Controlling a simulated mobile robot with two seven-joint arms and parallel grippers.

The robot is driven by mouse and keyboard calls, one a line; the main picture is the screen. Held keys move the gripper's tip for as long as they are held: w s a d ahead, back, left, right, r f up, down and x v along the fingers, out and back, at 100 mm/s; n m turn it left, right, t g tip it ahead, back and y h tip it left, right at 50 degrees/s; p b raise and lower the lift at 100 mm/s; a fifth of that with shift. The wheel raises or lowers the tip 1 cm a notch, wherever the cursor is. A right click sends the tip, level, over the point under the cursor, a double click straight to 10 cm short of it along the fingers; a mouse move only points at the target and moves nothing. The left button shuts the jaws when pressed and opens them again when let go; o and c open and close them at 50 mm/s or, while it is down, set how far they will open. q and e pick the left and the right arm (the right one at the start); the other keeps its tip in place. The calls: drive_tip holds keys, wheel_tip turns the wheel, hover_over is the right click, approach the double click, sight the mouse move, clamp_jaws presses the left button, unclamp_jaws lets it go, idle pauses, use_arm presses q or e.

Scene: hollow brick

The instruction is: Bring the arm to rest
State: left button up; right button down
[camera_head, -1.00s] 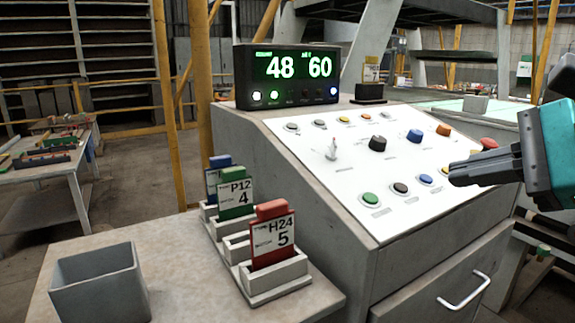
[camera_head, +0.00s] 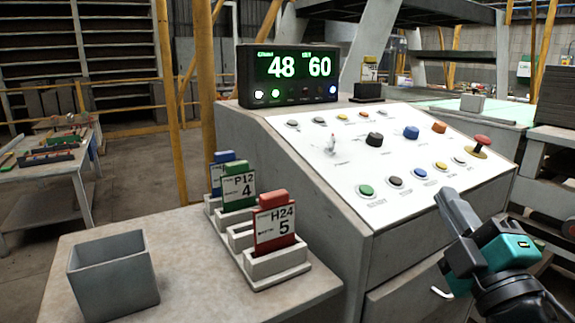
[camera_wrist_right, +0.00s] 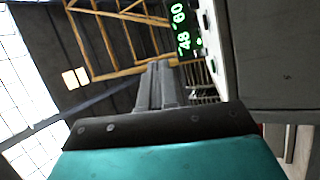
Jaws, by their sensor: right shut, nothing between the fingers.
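My right gripper (camera_head: 455,212) is in front of the right side of the console, below the sloped white panel. Its dark fingers are shut with nothing between them and point up and to the left. In the right wrist view the shut fingers (camera_wrist_right: 158,85) point toward the background, apart from the console. The control panel (camera_head: 345,190) carries several coloured buttons, knobs, a small toggle lever and a red mushroom button (camera_head: 482,141). My left gripper is not in view.
The display (camera_head: 290,75) on the console reads 48 and 60. Type cards, including a red one (camera_head: 273,225), stand in a holder on the side table (camera_head: 190,290), with a grey bin (camera_head: 113,277) to their left. A drawer handle (camera_head: 441,293) is near my right gripper.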

drive_tip(key=s+d+f+m+g+h, duration=0.25)
drive_tip(key=f+m+g+h, duration=0.45)
drive_tip(key=f, duration=0.7)
drive_tip(key=s+a+f+m+g+y, duration=0.2)
drive_tip(key=s+f+m+g, duration=0.3)
drive_tip(key=s+f, duration=0.5)
drive_tip(key=s+a+f+m+g+y, duration=0.2)
drive_tip(key=s+f+g+y, duration=0.1)
drive_tip(key=s+f+g, duration=0.55)
use_arm(q)
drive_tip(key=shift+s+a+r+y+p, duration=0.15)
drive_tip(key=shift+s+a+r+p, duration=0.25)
drive_tip(key=shift+p, duration=0.65)
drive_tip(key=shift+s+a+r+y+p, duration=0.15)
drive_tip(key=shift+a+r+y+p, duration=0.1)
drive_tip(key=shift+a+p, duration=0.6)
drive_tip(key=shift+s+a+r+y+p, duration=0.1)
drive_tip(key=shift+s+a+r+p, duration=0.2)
drive_tip(key=shift+p, duration=0.9)
use_arm(e)
drive_tip(key=w+a+f+t+y, duration=0.1)
drive_tip(key=w+a+f+t, duration=0.2)
drive_tip(key=w+t, duration=0.4)
drive_tip(key=shift+f+t, duration=0.55)
drive_tip(key=shift+t, duration=0.4)
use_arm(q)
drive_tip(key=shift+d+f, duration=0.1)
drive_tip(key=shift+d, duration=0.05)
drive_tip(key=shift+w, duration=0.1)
